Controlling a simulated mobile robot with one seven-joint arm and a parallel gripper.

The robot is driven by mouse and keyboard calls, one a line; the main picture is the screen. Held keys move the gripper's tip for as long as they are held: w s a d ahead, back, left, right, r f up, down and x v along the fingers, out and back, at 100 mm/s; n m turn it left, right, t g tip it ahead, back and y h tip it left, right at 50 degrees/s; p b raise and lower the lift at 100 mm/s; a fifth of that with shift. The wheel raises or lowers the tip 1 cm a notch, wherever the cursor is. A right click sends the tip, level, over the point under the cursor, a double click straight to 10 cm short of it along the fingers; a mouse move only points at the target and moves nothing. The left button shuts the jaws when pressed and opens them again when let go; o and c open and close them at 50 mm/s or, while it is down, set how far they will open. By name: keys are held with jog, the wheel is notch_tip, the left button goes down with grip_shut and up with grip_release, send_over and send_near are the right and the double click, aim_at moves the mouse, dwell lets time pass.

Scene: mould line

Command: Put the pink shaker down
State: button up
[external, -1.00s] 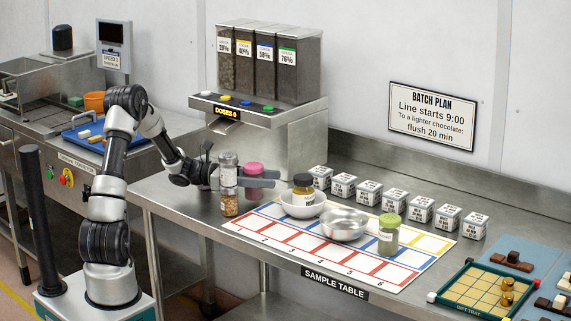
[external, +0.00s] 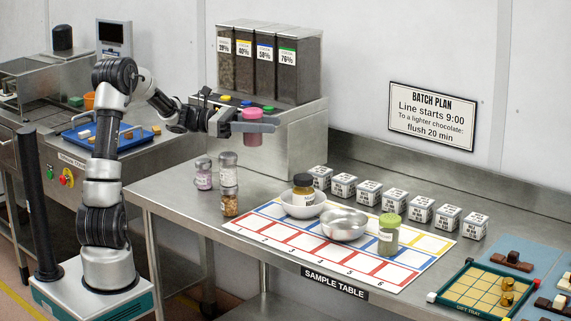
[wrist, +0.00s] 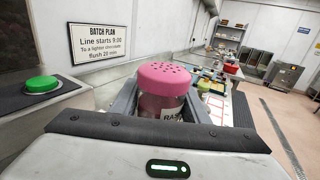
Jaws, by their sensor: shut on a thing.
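The pink shaker (external: 252,131) has a pink domed lid with holes and a partly hidden label; it hangs upright in the air in front of the dispenser. In the wrist view the pink shaker (wrist: 165,85) stands between the two jaws. My gripper (external: 262,125) is shut on it, well above the sample table (external: 180,215). Its lower part is hidden by my gripper in the wrist view.
Several shakers (external: 204,174) stand at the table's left. The white grid mat (external: 290,243) carries a white bowl (external: 303,208), a steel bowl (external: 344,226) and a green-lidded jar (external: 389,234). Labelled cubes (external: 395,202) line the back. Bare steel lies left of the mat.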

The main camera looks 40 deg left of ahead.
jog(key=shift+d+r, duration=0.1)
jog(key=shift+r, duration=0.25)
jog(key=w+d+r+p, duration=0.1)
jog(key=w+d+p, duration=0.25)
jog(key=d, duration=1.35)
jog(key=w+d+r+p, duration=0.15)
jog(key=d+p, duration=0.25)
jog(key=d, duration=1.2)
jog(key=s+d+f+p, duration=0.1)
jog(key=s+d+f, duration=0.2)
jog(key=s+d, duration=0.35)
jog(key=s+d+f+p, duration=0.2)
jog(key=s+d+f, duration=0.1)
jog(key=d, duration=0.7)
jog(key=s+d+f+p, duration=0.1)
jog(key=s+d+f, duration=0.2)
jog(key=s+d, duration=0.35)
jog(key=shift+w+d+f+b, duration=0.25)
jog(key=shift+f+b, duration=0.55)
jog(key=shift+f, duration=1)
jog(key=shift+w+d+f+b, duration=0.1)
jog(key=shift+d+f+b, duration=0.25)
jog(key=shift+f+b, duration=1)
jog(key=shift+w+d+f+b, duration=0.15)
jog(key=shift+d+f+b, duration=0.15)
jog(key=shift+f, duration=2)
